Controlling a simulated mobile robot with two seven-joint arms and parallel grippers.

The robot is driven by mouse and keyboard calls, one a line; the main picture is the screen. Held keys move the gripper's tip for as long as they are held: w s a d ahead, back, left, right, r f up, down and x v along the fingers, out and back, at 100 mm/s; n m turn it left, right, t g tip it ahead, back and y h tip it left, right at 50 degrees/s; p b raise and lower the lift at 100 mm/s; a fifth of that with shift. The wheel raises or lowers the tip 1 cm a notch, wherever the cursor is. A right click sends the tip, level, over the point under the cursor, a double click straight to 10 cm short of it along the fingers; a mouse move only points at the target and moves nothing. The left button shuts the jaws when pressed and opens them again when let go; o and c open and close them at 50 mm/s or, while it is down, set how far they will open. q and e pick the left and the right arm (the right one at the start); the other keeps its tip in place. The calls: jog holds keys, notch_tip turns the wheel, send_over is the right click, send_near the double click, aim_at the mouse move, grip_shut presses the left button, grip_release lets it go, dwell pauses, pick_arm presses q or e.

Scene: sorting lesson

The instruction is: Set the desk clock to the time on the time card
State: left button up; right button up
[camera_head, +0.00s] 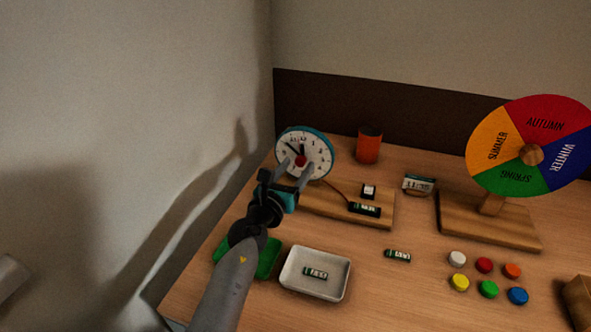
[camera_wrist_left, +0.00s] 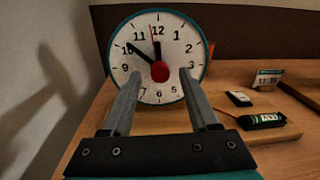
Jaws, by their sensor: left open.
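The desk clock (camera_head: 318,148) has a white face and teal rim and stands at the back left of the table. In the left wrist view, the clock (camera_wrist_left: 178,45) has a red centre knob (camera_wrist_left: 160,71), a black hand pointing near 10 and another hand near 12. The time card (camera_head: 418,184) stands to the right; in the left wrist view the card (camera_wrist_left: 268,79) seems to read 11:35, though small. My left gripper (camera_head: 296,167) is open, its fingers before the clock face, either side of the knob in view; contact cannot be told. My right gripper is not in view.
A wooden base (camera_head: 340,209) carries a battery holder (camera_head: 364,209). A white tray (camera_head: 288,278) holds a battery; another battery (camera_head: 398,256) lies nearby. A green tray (camera_head: 268,262) is partly behind my arm. The season wheel (camera_head: 490,178), orange cup (camera_head: 369,146) and coloured discs (camera_head: 484,265) stand around.

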pick_arm(q)
jog(key=shift+c, duration=0.2)
grip_shut()
dwell(0.4)
